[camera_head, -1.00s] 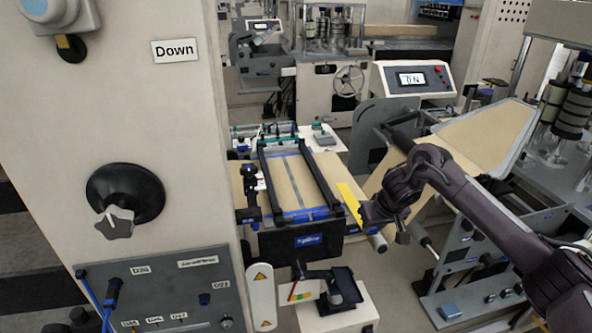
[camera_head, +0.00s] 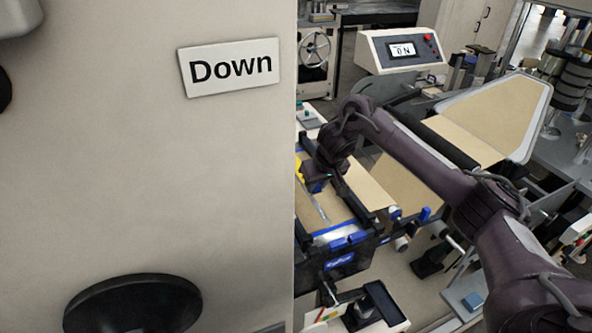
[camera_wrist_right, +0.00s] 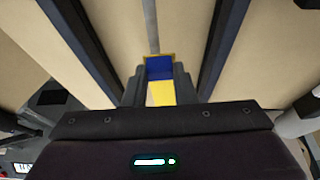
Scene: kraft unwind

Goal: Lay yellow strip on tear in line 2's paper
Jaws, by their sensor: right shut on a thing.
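My right gripper (camera_head: 309,180) is over the kraft paper (camera_head: 343,213) in the splice frame, at the edge of the big beige cabinet. It is shut on the yellow strip (camera_head: 299,168), of which only a small part shows in the head view. In the right wrist view the strip (camera_wrist_right: 161,93) sits between the fingers, with a blue patch (camera_wrist_right: 158,68) beyond it. A thin grey line (camera_wrist_right: 152,30) runs along the paper away from the strip; I cannot tell whether it is the tear. Whether the strip touches the paper is unclear. My left gripper is out of view.
The beige cabinet (camera_head: 150,180) with a "Down" sign (camera_head: 231,70) fills the left and hides part of the frame. Dark rails (camera_wrist_right: 222,48) flank the paper. A console (camera_head: 402,50) reading "ON" stands behind. A paper-covered machine (camera_head: 492,118) is to the right.

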